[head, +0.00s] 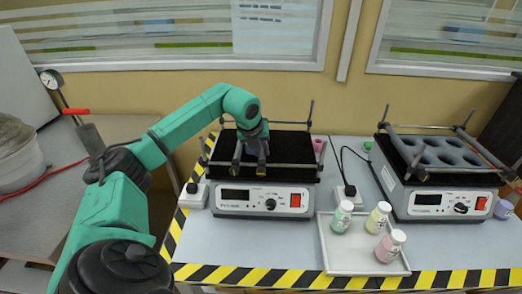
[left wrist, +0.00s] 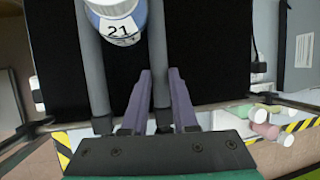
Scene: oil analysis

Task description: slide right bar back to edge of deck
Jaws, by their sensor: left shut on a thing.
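The left shaker (head: 262,199) has a black deck (head: 290,147) with metal rails and corner posts. My left gripper (head: 250,168) is over the deck, near its front rail. In the left wrist view, two grey bars run over the deck: the left bar (left wrist: 92,70) and the right bar (left wrist: 158,50). The gripper's purple fingers (left wrist: 161,95) are shut on the right bar, one on each side. A bottle labelled 21 (left wrist: 118,25) is between the bars, touching or close to the left one. I cannot make this bottle out in the head view. My right gripper is not in view.
A second shaker (head: 445,203) with a round-holed rack stands at right. A white tray (head: 335,262) with several small capped bottles lies in front between the shakers. A pink-capped item (head: 318,145) is beside the left deck. Striped tape (head: 230,275) edges the table.

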